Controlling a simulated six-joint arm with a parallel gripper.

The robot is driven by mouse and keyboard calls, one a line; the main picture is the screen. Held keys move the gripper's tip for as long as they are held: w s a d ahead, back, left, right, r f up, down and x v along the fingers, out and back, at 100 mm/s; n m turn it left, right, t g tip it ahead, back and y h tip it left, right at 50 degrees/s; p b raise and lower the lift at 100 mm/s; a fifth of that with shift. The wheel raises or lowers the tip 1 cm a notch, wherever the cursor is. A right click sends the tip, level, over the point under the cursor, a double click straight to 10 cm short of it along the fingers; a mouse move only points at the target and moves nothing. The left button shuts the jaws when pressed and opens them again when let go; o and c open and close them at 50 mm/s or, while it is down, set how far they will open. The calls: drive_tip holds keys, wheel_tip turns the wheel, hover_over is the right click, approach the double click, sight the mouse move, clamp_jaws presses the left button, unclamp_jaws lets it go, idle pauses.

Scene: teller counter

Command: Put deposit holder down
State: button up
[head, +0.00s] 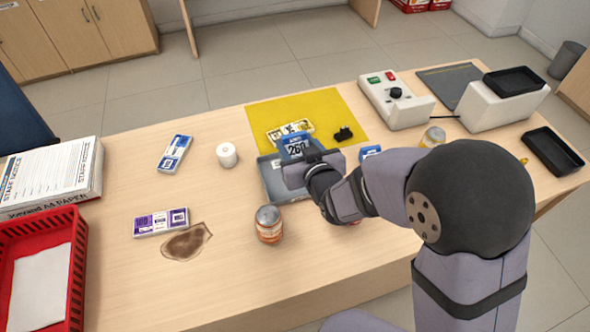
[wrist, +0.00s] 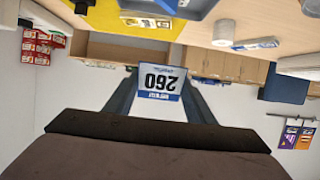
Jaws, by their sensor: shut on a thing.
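The deposit holder, as I take it, is a small blue and white piece marked 260 (head: 297,147). It also shows upside down in the wrist view (wrist: 160,84), between the two dark fingers. My gripper (wrist: 160,95) is shut on it. In the head view my gripper (head: 306,160) is over the blue-grey tray (head: 272,187) and hides part of it. The holder looks raised above the counter; its lower edge is hidden, so I cannot tell whether it touches anything.
A yellow mat (head: 330,108) lies behind the tray, with a black item (head: 343,133) on it. A can (head: 269,225) stands in front, a white roll (head: 227,155) to the left. A brown stain (head: 187,242) marks the counter. Bare wood lies left of the tray.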

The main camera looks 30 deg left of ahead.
drive_tip(key=shift+f+p, duration=0.35)
drive_tip(key=shift+f, duration=4.55)
drive_tip(key=shift+f, duration=0.15)
drive_tip(key=shift+f+b, duration=0.35)
drive_tip(key=shift+b, duration=0.1)
drive_tip(key=shift+f, duration=0.1)
drive_tip(key=o, duration=1)
drive_tip(key=shift+o, duration=0.2)
